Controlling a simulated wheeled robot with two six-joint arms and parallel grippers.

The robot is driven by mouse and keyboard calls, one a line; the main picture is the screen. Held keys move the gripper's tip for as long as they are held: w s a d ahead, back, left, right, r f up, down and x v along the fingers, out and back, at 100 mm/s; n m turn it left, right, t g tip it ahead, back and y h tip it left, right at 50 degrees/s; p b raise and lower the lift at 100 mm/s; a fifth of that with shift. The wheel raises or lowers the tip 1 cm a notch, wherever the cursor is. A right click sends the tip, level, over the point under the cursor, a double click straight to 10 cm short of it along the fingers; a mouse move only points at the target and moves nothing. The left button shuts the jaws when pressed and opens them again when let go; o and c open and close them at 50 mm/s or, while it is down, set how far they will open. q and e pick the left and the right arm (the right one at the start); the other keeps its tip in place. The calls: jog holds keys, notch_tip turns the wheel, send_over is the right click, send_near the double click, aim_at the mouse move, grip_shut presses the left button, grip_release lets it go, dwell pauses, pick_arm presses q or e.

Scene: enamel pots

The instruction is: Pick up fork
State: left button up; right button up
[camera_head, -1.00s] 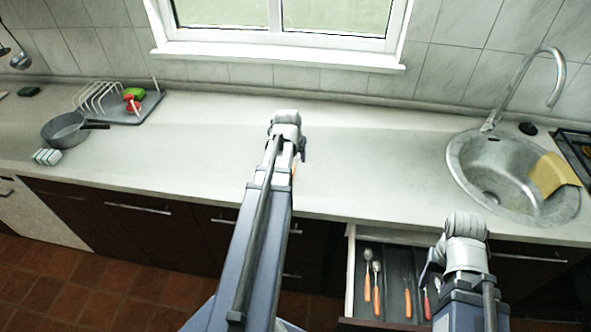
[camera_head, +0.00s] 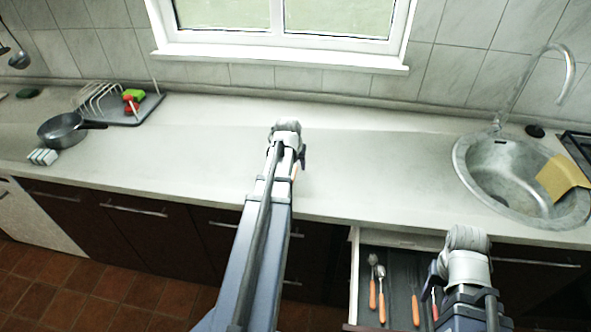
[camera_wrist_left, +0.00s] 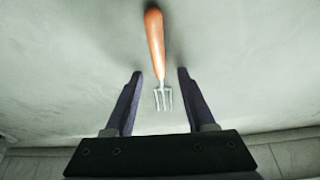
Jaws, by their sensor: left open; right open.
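A fork (camera_wrist_left: 157,45) with an orange handle and metal tines lies on the pale countertop (camera_head: 200,150). In the left wrist view its tines point toward my left gripper (camera_wrist_left: 160,74), which is open with a finger on each side of the fork's lower part. The fingers look apart from it. In the head view only a sliver of orange shows beside my left gripper (camera_head: 303,156); the arm hides the rest. My right gripper (camera_head: 436,276) is over the open drawer (camera_head: 353,275), its jaws mostly hidden by its own wrist.
The drawer holds several orange-handled pieces of cutlery (camera_head: 415,300). A sink (camera_head: 470,180) with a yellow cloth (camera_head: 560,177) is at the right. A pan (camera_head: 62,130) and a dish rack (camera_head: 98,97) stand at the left. The counter around the left gripper is clear.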

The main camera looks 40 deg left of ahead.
pick_arm(q)
jog(key=shift+f, duration=0.2)
grip_shut()
dwell(0.4)
